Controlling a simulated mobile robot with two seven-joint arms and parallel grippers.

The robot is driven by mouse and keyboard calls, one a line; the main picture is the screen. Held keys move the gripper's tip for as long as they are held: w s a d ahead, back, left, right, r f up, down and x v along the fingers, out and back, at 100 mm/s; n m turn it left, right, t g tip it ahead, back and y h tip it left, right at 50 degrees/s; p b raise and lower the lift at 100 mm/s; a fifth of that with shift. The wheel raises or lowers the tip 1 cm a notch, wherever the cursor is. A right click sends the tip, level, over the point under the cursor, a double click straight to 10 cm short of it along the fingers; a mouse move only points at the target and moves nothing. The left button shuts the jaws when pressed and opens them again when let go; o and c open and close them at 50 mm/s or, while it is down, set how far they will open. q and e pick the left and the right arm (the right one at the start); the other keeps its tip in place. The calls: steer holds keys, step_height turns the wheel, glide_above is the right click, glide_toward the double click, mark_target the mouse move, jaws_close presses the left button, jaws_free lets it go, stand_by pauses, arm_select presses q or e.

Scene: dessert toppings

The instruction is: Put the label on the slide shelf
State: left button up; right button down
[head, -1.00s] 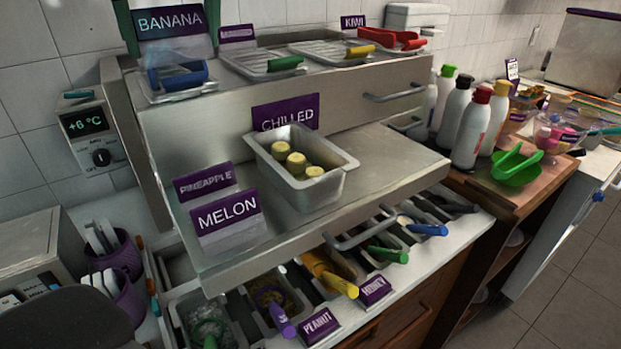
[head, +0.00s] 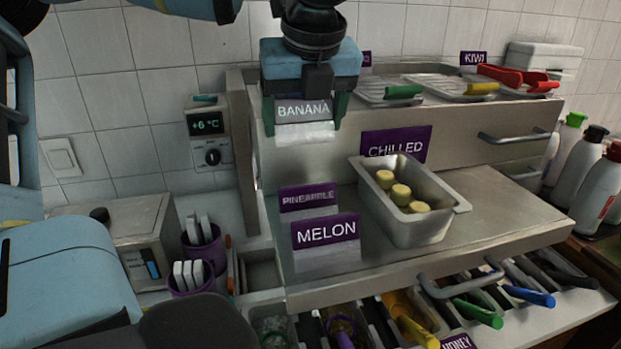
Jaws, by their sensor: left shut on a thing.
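My left gripper (head: 306,112) comes down from the top of the head view. Its green fingers are shut on the dark BANANA label (head: 303,110), which has a pale foot and is upright. The label shows in front of the upper step of the metal stand; whether it touches the stand is unclear. The pulled-out slide shelf (head: 490,215) lies lower down. My right gripper is not in view.
Trays with green, yellow and red handles line the upper step. Bottles (head: 585,165) stand at the right. The slide shelf's right part is clear.

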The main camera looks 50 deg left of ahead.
mark_target(305, 175)
arm_select(q)
step_height(305, 175, down, 9)
steer(key=shift+f+b, duration=0.2)
steer(key=shift+b, duration=0.45)
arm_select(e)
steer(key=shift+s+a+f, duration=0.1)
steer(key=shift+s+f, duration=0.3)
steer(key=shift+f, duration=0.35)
arm_select(q)
steer(key=shift+f, duration=0.25)
